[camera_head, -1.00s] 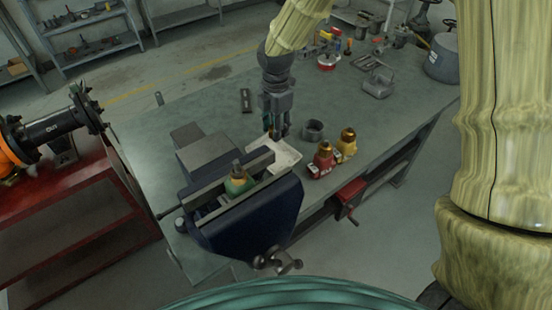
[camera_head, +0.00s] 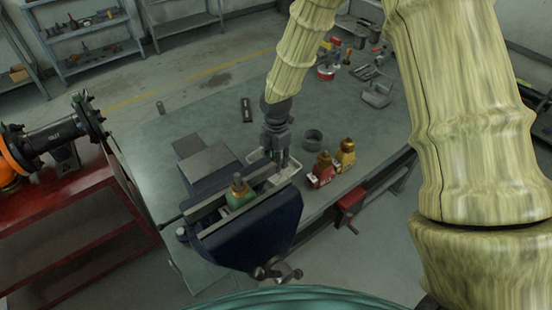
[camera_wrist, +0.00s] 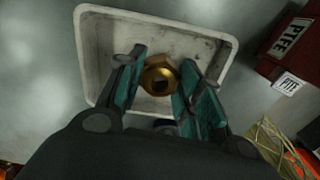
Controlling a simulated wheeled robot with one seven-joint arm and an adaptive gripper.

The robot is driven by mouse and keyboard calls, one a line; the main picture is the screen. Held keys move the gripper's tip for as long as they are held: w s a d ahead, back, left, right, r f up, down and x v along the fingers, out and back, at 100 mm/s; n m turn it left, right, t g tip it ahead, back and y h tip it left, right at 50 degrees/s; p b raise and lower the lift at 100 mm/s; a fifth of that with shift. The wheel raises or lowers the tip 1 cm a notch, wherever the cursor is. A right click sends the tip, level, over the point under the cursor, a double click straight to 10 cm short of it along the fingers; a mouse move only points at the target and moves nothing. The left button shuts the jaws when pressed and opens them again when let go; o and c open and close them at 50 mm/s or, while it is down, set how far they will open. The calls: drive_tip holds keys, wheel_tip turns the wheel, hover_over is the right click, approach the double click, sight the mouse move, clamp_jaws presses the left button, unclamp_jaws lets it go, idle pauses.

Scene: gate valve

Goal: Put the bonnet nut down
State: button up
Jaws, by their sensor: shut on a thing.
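A green valve body (camera_head: 238,192) stands upright between the vise jaws.
The blue vise (camera_head: 255,230) is close on the left of the tray.

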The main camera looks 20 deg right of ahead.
drive_tip(key=shift+f, duration=0.15)
drive_tip(key=shift+f, duration=0.15)
drive_tip(key=o, duration=1.1)
wheel_tip(320, 180, up, 12)
drive_tip(key=shift+r+b, duration=0.15)
drive_tip(key=shift+b, duration=0.9)
